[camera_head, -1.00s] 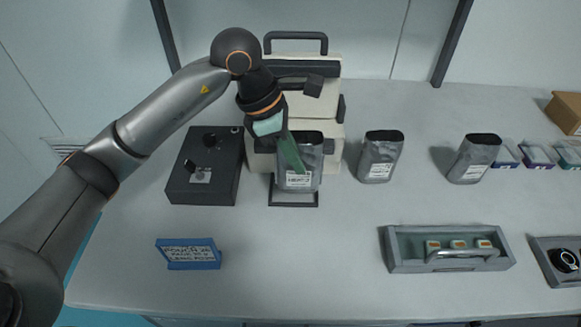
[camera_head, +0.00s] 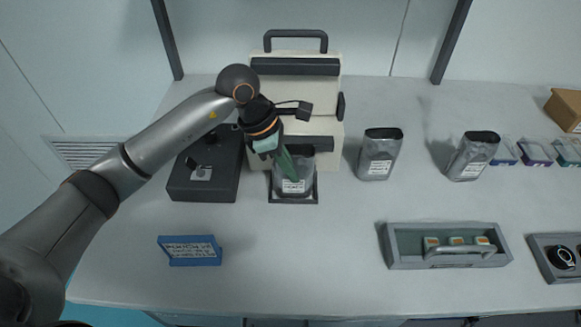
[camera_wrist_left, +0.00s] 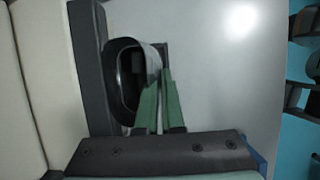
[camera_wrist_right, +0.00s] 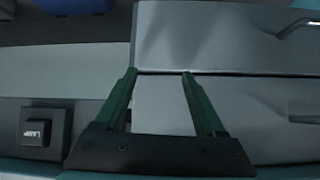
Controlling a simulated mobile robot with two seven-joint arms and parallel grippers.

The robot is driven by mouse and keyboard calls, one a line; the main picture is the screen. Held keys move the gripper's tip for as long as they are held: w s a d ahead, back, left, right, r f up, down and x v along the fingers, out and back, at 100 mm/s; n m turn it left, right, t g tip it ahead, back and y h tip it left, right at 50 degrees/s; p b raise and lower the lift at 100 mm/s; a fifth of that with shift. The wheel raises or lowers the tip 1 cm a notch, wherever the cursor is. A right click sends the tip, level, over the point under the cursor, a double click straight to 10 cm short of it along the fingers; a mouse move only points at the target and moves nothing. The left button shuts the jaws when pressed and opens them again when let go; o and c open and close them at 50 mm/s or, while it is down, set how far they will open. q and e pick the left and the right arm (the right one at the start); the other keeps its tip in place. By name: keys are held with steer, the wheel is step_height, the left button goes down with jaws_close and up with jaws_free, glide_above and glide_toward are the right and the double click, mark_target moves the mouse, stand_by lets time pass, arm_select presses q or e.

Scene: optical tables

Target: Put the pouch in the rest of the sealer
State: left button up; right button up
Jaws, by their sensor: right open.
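The silver pouch (camera_head: 293,186) with a white label stands upright at the front of the cream sealer (camera_head: 325,130), within the dark frame of its rest (camera_head: 296,202). Whether its bottom touches the rest is hidden. My left gripper (camera_head: 289,165) is at the pouch's upper part, green fingers pointing down. In the left wrist view, the fingers (camera_wrist_left: 160,80) close on the wall of the open-topped pouch (camera_wrist_left: 125,80). My right gripper (camera_wrist_right: 158,72) is open and empty in the right wrist view, over grey surfaces; it is not in the head view.
A dark control box (camera_head: 205,180) stands left of the sealer. Two more pouches, one near (camera_head: 379,155) and one farther right (camera_head: 472,157), stand on the table. A blue sign (camera_head: 190,251) and a grey tray (camera_head: 400,262) are in front. The table between them is clear.

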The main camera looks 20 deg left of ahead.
arm_select(q)
steer(key=o, duration=0.5)
steer(key=shift+c, duration=0.2)
steer(key=shift+a+r, duration=0.15)
steer(key=shift+r, duration=0.3)
steer(key=v, duration=1.1)
steer(key=shift+s+a+r, duration=0.1)
steer(key=shift+a+r, duration=0.05)
